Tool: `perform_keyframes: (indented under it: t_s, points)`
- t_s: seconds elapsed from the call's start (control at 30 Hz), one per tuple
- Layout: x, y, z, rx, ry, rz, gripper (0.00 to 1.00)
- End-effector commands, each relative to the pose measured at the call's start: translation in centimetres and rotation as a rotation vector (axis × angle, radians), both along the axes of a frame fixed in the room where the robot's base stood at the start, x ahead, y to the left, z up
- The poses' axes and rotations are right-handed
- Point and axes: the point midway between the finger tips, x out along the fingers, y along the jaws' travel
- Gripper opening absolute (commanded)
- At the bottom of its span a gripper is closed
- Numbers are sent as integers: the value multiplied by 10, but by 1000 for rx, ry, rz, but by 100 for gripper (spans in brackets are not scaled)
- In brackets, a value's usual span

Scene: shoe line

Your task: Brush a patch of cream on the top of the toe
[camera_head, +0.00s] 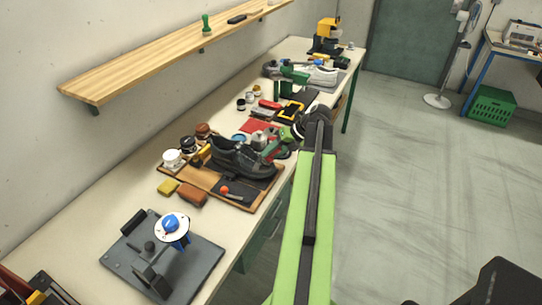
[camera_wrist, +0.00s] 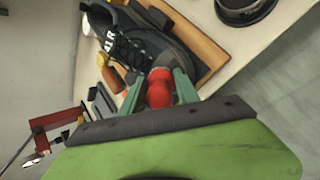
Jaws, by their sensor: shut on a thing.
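A black sneaker-like shoe (camera_head: 240,158) with laces stands on a wooden tray (camera_head: 222,198) on the bench. In the wrist view the shoe (camera_wrist: 128,42) lies just beyond my fingers. My gripper (camera_wrist: 160,92) is shut on a red rounded handle (camera_wrist: 160,86). Any bristles are hidden, so I cannot tell whether they touch the shoe. In the head view my gripper (camera_head: 272,150) is at the right end of the shoe, over the tray's far side. I cannot make out a cream patch on the toe.
Small jars, including a white one (camera_head: 172,159), stand at the tray's left. A yellow sponge (camera_head: 168,187) and a brown block (camera_head: 192,195) lie in front. A grey plate with a blue-topped fixture (camera_head: 172,223) is nearer. A wooden shelf (camera_head: 170,52) overhangs the bench.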

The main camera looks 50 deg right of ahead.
Motion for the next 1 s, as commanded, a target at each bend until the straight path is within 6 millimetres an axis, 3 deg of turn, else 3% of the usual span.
perform_keyframes:
  t_s: [0.1, 0.37, 0.67, 1.0]
  points:
    - [4, -13, -1, 0, 0, 0, 0]
    - [5, -18, -1, 0, 0, 0, 0]
    - [12, -44, -2, 0, 0, -1, 0]
    - [12, -40, -3, 0, 0, 0, 0]
